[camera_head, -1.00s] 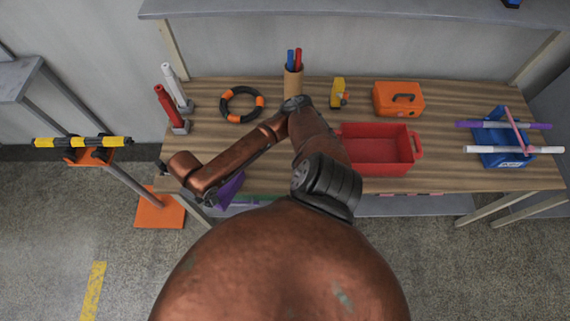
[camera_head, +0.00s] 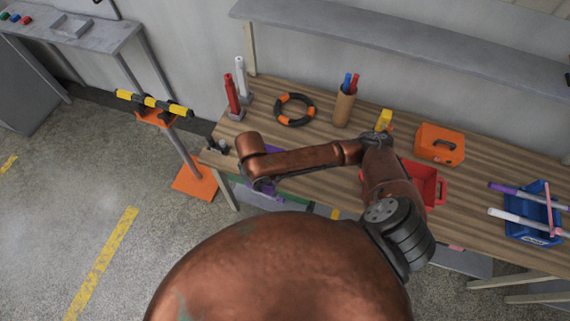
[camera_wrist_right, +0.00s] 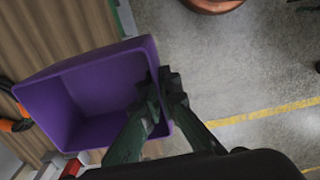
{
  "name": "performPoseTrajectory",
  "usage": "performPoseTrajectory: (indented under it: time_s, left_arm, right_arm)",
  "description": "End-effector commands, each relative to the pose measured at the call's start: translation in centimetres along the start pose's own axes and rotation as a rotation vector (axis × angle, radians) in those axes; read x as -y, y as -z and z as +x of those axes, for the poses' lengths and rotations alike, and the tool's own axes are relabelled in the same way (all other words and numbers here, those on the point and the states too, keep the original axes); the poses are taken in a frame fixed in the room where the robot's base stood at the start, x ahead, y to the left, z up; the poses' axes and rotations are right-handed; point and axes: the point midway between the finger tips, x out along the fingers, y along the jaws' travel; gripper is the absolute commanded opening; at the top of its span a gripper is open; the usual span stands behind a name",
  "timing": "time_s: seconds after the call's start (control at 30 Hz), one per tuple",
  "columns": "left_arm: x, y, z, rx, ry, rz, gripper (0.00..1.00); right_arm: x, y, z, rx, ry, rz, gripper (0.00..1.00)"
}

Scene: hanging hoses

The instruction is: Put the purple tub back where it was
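The purple tub (camera_wrist_right: 95,85) fills the left of the right wrist view, its open side toward the camera and its inside empty. My right gripper (camera_wrist_right: 165,88) is shut on one wall of the tub at the rim, with one finger on the inner side and one on the outer. In the head view, only purple bits of the tub (camera_head: 271,149) show around my right forearm, near the front left edge of the table, and the fingertips are hard to make out. My left gripper is not in view.
The wooden table (camera_head: 320,185) holds red and white bottles (camera_head: 233,95), a black-orange ring (camera_head: 295,109), a pen cup (camera_head: 343,108), an orange case (camera_head: 440,143), a red bin (camera_head: 430,185) and a blue holder (camera_head: 530,215). An orange stand (camera_head: 157,117) with a yellow-black bar is left of the table.

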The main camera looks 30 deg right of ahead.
Motion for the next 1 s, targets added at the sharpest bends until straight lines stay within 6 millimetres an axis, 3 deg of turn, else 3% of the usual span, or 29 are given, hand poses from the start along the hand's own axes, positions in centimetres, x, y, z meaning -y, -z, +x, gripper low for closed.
performPoseTrajectory:
  time_s: [0.37, 0.5, 0.87, 1.0]
  left_arm:
    - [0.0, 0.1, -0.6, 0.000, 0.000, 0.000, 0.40]
    - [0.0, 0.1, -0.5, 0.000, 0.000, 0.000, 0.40]
    - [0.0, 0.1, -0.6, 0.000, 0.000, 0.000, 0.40]
    - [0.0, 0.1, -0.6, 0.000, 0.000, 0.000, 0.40]
  right_arm:
    - [-8.3, -2.2, 4.0, 0.004, -0.004, 0.004, 0.00]
    - [-10.1, -2.6, 6.7, 0.003, -0.002, 0.001, 0.00]
    - [-12.2, -3.1, 9.4, 0.002, -0.001, -0.001, 0.00]
    - [-12.6, -3.2, 11.3, 0.002, 0.000, -0.002, 0.00]
